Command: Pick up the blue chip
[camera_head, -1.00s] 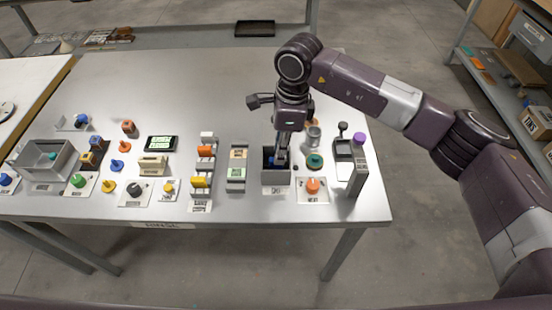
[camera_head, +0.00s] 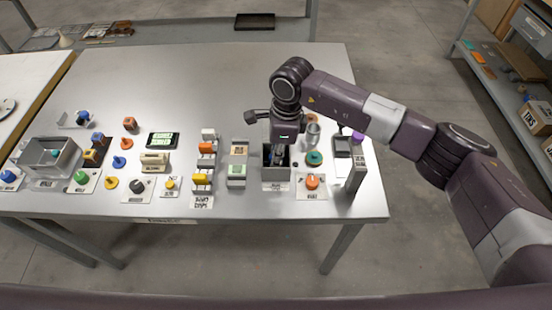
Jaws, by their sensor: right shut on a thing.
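My right gripper (camera_head: 277,155) points down into a small open grey box (camera_head: 276,174) at the front right of the table. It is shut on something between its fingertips. A little blue shows there, which looks like the blue chip, but the fingers and the box walls hide most of it. A rack (camera_head: 202,188) left of the box holds white, orange and yellow chips. My left gripper is out of view.
An orange knob (camera_head: 312,181) on a plate and a green round piece (camera_head: 314,158) stand right of the box. A metal cup (camera_head: 313,134) is close behind. The table's back half is clear.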

